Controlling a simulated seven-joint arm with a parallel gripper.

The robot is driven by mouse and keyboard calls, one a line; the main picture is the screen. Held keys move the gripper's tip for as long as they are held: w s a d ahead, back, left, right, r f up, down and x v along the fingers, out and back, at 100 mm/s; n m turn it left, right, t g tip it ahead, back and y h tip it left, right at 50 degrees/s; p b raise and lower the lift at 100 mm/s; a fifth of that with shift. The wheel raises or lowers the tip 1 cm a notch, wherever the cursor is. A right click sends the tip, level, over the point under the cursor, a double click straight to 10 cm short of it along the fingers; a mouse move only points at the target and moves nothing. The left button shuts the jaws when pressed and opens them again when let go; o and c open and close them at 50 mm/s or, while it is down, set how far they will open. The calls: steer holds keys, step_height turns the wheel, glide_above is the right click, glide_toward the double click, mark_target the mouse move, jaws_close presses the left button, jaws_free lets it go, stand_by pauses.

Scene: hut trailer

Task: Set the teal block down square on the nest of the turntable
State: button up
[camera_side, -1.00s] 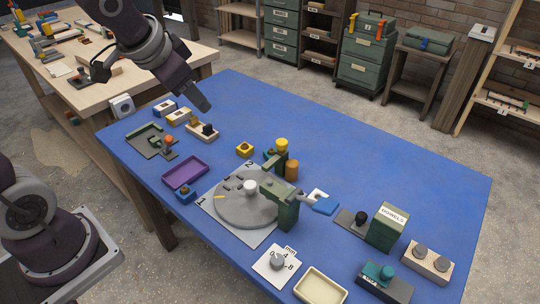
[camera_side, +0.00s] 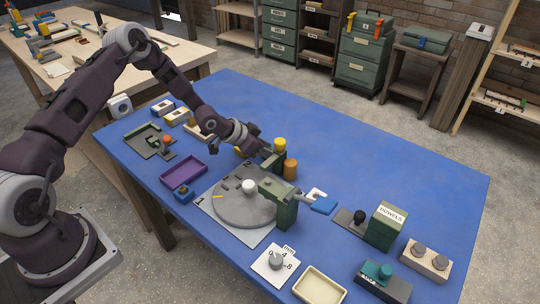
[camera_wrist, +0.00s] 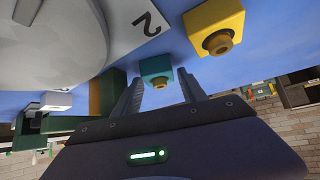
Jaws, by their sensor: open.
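The teal block (camera_wrist: 158,68) has a tan round knob facing the camera in the wrist view. It lies on the blue table between and just beyond my gripper's (camera_wrist: 160,75) two spread fingers. The fingers look empty, and whether they touch the block I cannot tell. In the side view my gripper (camera_side: 247,141) is low behind the turntable, and I cannot make out the teal block there. The grey round turntable (camera_side: 240,210) sits on a pale plate; it also shows in the wrist view (camera_wrist: 45,40). I cannot clearly pick out its nest.
A yellow block (camera_wrist: 213,25) stands close beside the teal one. A green upright post (camera_side: 285,205) and an orange cylinder (camera_side: 291,168) stand near the turntable. A purple tray (camera_side: 184,172) lies left of it.

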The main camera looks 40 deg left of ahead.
steer(key=shift+w+f, duration=0.2)
jaws_close()
steer(key=shift+r, duration=0.1)
